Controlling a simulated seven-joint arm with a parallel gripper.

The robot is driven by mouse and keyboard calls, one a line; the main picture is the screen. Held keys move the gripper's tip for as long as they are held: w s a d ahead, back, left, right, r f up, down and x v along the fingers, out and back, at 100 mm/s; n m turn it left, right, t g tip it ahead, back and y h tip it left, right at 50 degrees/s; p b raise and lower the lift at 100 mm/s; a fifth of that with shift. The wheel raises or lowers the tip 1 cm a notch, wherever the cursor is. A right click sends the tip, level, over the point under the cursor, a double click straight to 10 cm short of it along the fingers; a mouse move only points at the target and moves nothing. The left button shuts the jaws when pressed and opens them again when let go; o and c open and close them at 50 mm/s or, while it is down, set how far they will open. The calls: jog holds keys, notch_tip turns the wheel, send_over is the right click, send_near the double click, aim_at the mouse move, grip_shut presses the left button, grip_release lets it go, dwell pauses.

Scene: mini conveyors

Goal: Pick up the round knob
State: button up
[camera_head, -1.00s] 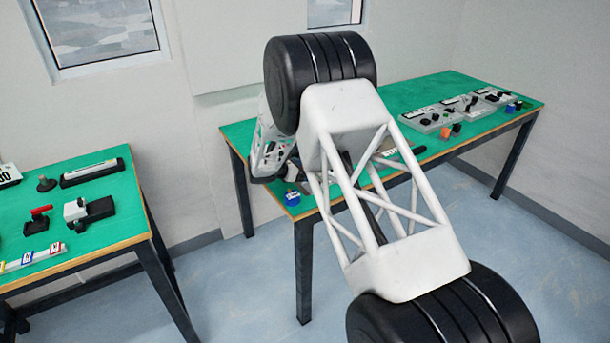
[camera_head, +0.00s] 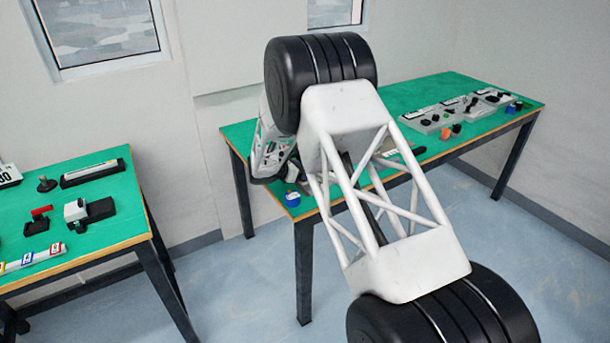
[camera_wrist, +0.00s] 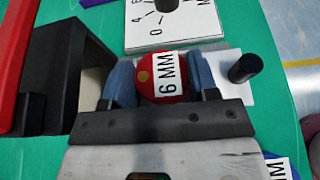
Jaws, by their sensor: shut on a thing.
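In the head view my own arm hides the gripper and the knob.
In the wrist view a black peg (camera_wrist: 245,68) stands close to the right finger. A black hollow box (camera_wrist: 80,55) and a red bar (camera_wrist: 22,60) are at left. A dial plate (camera_wrist: 150,35) lies beyond. Green table (camera_wrist: 265,110) shows at right.

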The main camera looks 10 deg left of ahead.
jog(key=shift+r, duration=0.15)
jog(key=shift+r, duration=1.55)
jog(key=shift+s+d+r, duration=0.1)
jog(key=shift+s, duration=0.2)
jog(key=s+d+r, duration=0.1)
jog(key=s+d, duration=0.5)
jog(key=s, duration=0.8)
jog(key=shift+d+r, duration=0.2)
jog(key=shift+w, duration=0.1)
